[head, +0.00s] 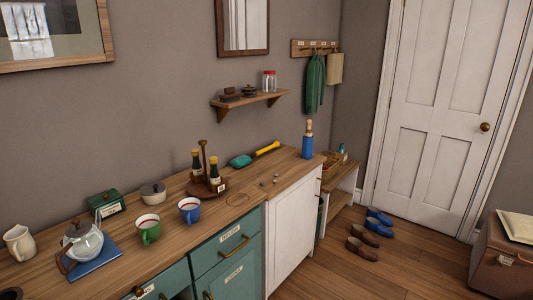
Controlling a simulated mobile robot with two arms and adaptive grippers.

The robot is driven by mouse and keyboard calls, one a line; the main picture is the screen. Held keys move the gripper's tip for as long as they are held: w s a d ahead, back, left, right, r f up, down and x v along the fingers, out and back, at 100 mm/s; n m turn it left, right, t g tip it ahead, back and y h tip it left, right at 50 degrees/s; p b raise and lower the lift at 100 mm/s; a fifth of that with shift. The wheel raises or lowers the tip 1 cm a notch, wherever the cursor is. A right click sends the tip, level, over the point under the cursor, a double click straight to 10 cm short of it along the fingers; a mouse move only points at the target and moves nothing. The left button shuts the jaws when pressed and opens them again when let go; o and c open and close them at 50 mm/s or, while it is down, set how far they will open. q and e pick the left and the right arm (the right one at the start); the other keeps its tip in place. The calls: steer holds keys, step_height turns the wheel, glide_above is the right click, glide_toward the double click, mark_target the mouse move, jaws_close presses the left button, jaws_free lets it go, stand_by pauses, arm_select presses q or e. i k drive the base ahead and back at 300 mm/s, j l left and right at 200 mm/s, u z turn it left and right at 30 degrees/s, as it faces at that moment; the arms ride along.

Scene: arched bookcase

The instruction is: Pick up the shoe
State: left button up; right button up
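Two pairs of shoes lie on the wooden floor in front of the white door. The blue pair has a far shoe (379,215) and a near shoe (378,227) side by side. The brown pair, closer to me, has a far shoe (365,236) and a near shoe (361,249). All of them stand apart from the cabinet. Neither of my grippers can be made out in the head view.
A counter (245,200) with teapot, mugs and bottles fills the left. A low bench (343,195) stands beyond it by the wall. A brown trunk (500,262) is at the right. The floor (420,265) between trunk and shoes is clear.

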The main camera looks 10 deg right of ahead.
mark_target(366, 235)
steer(key=i+l+z, duration=0.25)
steer(key=z, duration=0.15)
steer(key=i+l+z, duration=0.15)
steer(key=i+z, duration=0.7)
steer(key=i+j+z, duration=0.1)
steer(key=i+z, duration=0.35)
steer(key=i+u, duration=0.15)
steer(key=i, duration=0.75)
steer(key=i+l+u, duration=0.15)
steer(key=i, duration=0.75)
steer(key=i+u, duration=0.2)
steer(key=i, duration=0.45)
steer(key=i+l+u, duration=0.2)
steer(key=i, duration=0.45)
steer(key=j, duration=0.15)
